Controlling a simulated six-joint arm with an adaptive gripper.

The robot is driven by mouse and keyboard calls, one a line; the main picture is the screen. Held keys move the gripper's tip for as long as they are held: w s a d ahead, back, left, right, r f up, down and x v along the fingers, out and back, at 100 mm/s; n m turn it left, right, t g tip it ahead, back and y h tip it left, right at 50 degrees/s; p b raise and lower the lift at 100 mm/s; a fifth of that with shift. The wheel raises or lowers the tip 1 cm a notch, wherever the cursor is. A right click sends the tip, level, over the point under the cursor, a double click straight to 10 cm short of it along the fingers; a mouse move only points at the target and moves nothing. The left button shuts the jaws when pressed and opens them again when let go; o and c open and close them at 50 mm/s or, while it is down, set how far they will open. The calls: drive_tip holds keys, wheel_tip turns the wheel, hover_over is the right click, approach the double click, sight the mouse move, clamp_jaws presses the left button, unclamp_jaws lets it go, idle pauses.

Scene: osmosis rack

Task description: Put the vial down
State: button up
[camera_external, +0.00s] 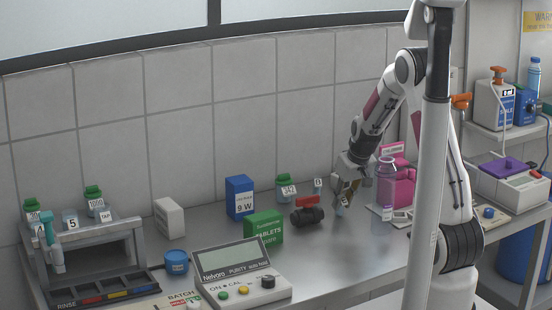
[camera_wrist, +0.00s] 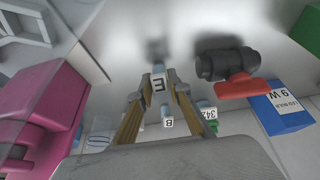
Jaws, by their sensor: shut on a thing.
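My gripper (camera_external: 345,192) is at the back right of the metal bench. In the wrist view its two fingers (camera_wrist: 159,88) are closed on a small vial (camera_wrist: 158,84) with a white label reading E, held between the tips. In the external view the vial (camera_external: 340,209) shows only partly below the fingers, close to the bench top. I cannot tell whether its bottom touches the bench. A second small vial, labelled B (camera_external: 318,184), stands behind and left of my gripper; it also shows in the wrist view (camera_wrist: 168,122).
A black valve with a red handle (camera_external: 307,212) lies just left of my gripper. A pink device (camera_external: 398,186) and a clear purple bottle (camera_external: 386,181) stand close on the right. A blue box (camera_external: 240,197), a green box (camera_external: 264,228) and a jar labelled 342 (camera_external: 285,190) stand further left.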

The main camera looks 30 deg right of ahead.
sight(345, 204)
drive_tip(key=shift+f, duration=0.1)
drive_tip(key=o, duration=0.9)
drive_tip(key=shift+v, duration=1.5)
wheel_tip(345, 204, up, 7)
drive_tip(key=shift+r, duration=0.1)
drive_tip(key=shift+s, duration=0.1)
